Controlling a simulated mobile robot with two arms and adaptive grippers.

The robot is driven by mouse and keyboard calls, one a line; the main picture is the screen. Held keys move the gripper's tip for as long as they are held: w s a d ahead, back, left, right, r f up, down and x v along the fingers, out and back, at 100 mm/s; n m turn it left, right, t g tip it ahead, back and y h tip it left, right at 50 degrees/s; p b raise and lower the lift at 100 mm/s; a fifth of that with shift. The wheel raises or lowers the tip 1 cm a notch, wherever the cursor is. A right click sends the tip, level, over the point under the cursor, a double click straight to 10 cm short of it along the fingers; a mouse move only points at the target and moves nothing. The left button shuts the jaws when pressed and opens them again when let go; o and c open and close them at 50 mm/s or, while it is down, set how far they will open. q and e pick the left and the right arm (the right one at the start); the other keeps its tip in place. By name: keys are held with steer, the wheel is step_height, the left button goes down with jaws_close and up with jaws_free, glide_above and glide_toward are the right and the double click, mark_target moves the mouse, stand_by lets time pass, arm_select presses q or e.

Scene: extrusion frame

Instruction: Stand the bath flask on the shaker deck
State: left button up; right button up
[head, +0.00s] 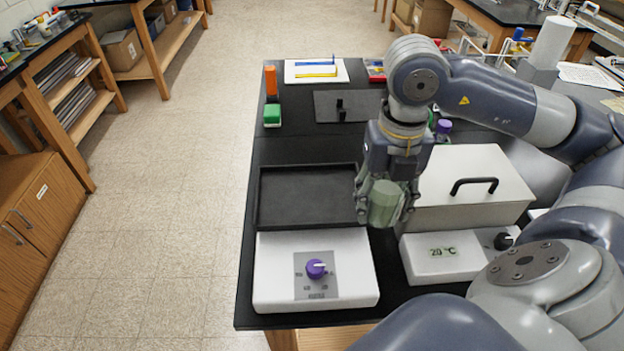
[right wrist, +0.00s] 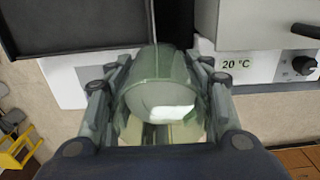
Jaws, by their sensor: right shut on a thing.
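The bath flask (head: 384,203) is a translucent green vessel. My right gripper (head: 386,208) is shut on it and holds it between the shaker and the water bath. In the right wrist view the flask (right wrist: 160,92) fills the space between the fingers (right wrist: 160,105). The shaker (head: 275,285) is white with a purple knob, and its dark rimmed deck (head: 305,195) is empty. The flask is just right of the deck's right edge. The water bath (head: 430,262) reads 20 °C and its metal lid (head: 485,170) is on. My left gripper is not in view.
A green and orange item (head: 271,112) and a grey plate with black posts (head: 345,106) stand behind the deck. A purple-capped bottle (head: 443,128) stands behind the bath. The floor to the left is clear.

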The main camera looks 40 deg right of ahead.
steer(key=w, duration=0.1)
steer(key=w+a+p, duration=0.1)
steer(key=w, duration=0.1)
steer(key=shift+a+r+p, duration=0.1)
steer(key=shift+a+p, duration=0.05)
steer(key=shift+p, duration=0.15)
steer(key=p, duration=0.4)
glide_above(310, 196)
steer(key=shift+s+f, duration=0.25)
steer(key=shift+f, duration=0.4)
steer(key=shift+w+f, duration=0.1)
steer(key=shift+w, duration=0.2)
steer(key=shift+f+p, duration=0.35)
steer(key=shift+p, duration=0.05)
steer(key=shift+f+p, duration=0.45)
steer(key=shift+f, duration=1)
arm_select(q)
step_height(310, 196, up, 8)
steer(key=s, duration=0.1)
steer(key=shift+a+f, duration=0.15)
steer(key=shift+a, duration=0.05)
